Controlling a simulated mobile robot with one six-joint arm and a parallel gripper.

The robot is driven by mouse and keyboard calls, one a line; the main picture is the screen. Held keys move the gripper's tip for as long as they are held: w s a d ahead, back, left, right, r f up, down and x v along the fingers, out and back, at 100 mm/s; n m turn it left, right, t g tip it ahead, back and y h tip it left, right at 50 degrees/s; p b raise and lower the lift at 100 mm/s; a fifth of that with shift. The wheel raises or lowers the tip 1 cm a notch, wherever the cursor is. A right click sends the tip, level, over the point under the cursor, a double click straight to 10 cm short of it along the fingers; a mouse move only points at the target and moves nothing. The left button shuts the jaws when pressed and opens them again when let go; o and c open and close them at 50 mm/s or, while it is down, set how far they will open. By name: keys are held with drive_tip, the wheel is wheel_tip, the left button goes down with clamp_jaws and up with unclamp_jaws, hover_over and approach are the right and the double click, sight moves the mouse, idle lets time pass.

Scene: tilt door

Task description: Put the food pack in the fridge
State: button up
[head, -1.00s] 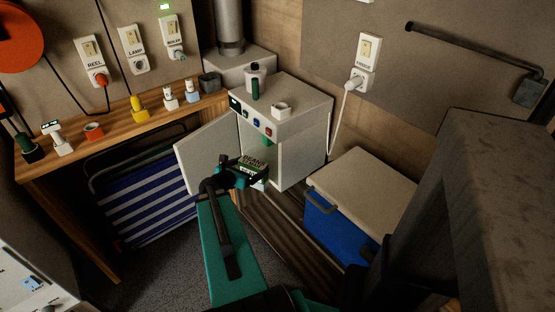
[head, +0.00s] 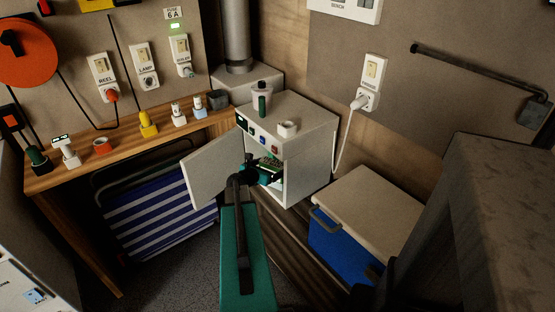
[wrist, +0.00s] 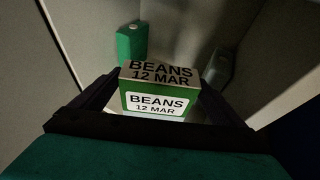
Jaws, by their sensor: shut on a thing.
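The food pack (wrist: 157,103) is a green and tan box with a label reading BEANS 12 MAR. My gripper (wrist: 155,98) is shut on it, one finger at each side, in the wrist view. In the head view my gripper (head: 268,174) reaches into the open front of the small white fridge (head: 309,150). The fridge door (head: 212,175) stands open to the left. Inside the fridge, the wrist view shows a green container (wrist: 131,43) at the back left and a dim grey item (wrist: 220,66) at the right. Whether the pack touches the fridge floor is hidden.
A cup (head: 288,129) and a bottle with a green part (head: 262,99) stand on the fridge top. A blue cooler (head: 342,249) stands right of the fridge. A wooden bench (head: 135,150) with small items is at the left, a striped folded chair (head: 160,212) below it.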

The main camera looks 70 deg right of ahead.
drive_tip(key=shift+s+d, duration=0.15)
drive_tip(key=shift+d, duration=0.75)
drive_tip(key=d, duration=0.3)
drive_tip(key=s+d, duration=0.1)
drive_tip(key=shift+d+f, duration=0.2)
drive_tip(key=shift+f, duration=0.25)
drive_tip(key=o, duration=1)
drive_tip(key=shift+o, duration=0.2)
drive_tip(key=shift+r, duration=0.15)
approach(276, 161)
drive_tip(key=shift+w+d+f, duration=0.2)
drive_tip(key=shift+d, duration=0.2)
